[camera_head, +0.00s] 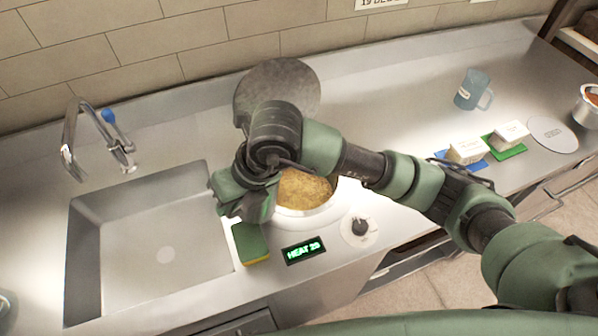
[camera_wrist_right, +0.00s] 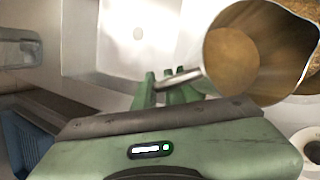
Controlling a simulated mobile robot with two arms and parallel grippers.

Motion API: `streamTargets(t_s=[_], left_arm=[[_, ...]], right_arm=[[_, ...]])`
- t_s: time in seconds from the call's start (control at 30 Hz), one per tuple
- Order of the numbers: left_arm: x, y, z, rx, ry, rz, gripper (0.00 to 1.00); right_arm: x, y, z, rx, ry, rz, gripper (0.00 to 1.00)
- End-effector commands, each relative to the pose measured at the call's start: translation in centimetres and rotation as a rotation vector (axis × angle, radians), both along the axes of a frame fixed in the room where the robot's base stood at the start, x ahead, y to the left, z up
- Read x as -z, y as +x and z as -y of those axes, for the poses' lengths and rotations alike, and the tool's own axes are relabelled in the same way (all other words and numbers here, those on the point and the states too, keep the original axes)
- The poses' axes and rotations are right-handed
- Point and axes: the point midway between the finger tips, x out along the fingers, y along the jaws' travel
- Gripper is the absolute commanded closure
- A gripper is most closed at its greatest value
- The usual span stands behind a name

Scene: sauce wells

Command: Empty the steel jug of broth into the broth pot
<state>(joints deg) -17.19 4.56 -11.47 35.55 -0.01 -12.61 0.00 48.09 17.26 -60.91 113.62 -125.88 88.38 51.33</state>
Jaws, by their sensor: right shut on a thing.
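The steel jug (camera_wrist_right: 283,75) shows in the right wrist view with brown broth inside. My right gripper (camera_wrist_right: 168,88) is shut on its handle. In the head view my right gripper (camera_head: 232,195) is at the pot's left side, and the arm hides most of the jug (camera_head: 261,207). The broth pot (camera_head: 311,219) holds golden-brown broth and stands on the counter right of the sink. In the wrist view part of the pot's broth (camera_wrist_right: 306,10) shows just beyond the jug's rim. I cannot tell how far the jug is tilted. My left gripper is not in view.
The sink (camera_head: 150,255) lies left of the pot. A sponge (camera_head: 251,244), a heat display (camera_head: 304,250) and a knob (camera_head: 360,227) are in front. A dark round disc (camera_head: 285,85) is behind. A blue cup (camera_head: 472,90) and white blocks (camera_head: 466,151) are at right.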

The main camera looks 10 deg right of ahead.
Motion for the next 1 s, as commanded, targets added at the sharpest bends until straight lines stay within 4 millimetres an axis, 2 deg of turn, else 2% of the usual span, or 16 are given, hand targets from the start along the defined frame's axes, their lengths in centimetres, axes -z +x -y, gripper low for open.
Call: streamTargets(t_s=[0.33, 1.0], left_arm=[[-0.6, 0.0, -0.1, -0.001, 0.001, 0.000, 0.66], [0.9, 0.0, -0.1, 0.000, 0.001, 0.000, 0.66]], right_arm=[[-1.0, 1.3, 1.4, 0.004, 0.135, -0.113, 1.00], [-2.2, 3.4, 3.8, 0.002, 0.389, -0.335, 1.00]])
